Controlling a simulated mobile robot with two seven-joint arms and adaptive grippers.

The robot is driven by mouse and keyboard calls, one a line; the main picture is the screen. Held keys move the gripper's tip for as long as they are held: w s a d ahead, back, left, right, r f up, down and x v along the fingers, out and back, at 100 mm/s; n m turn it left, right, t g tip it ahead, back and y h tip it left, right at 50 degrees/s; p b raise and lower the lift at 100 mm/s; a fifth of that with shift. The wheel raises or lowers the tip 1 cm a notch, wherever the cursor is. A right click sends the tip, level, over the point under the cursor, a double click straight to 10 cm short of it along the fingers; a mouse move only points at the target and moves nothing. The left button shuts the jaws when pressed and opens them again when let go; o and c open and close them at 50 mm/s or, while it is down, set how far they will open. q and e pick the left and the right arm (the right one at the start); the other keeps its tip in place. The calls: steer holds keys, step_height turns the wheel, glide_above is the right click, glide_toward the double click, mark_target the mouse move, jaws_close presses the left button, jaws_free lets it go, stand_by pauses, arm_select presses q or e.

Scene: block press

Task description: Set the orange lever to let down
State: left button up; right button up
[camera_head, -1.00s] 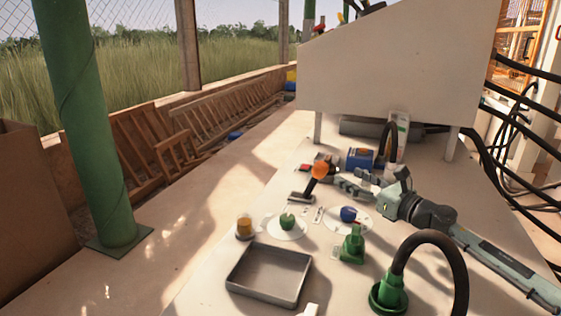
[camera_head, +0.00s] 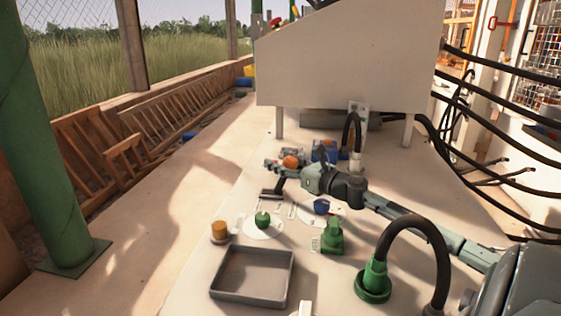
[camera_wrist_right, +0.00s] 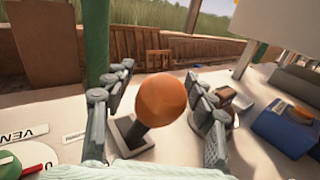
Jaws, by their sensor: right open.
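The orange lever knob (camera_head: 290,161) tops a dark stem that leans up and to the right from its dark base (camera_head: 271,194) in the head view. My right gripper (camera_head: 281,163) reaches in from the right at the knob. In the right wrist view, the round orange knob (camera_wrist_right: 161,99) stands between the two spread fingers of my right gripper (camera_wrist_right: 158,78). My left gripper is out of view.
Near the lever are a green knob (camera_head: 262,220) and a blue knob (camera_head: 321,206) on white dials. A blue box (camera_wrist_right: 287,128) stands close to the right finger. A grey tray (camera_head: 251,302), a green fitting (camera_head: 332,238) and a black hose (camera_head: 432,232) lie nearer.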

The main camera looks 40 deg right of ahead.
steer(key=shift+w, duration=0.3)
steer(key=shift+c, duration=0.6)
jaws_close()
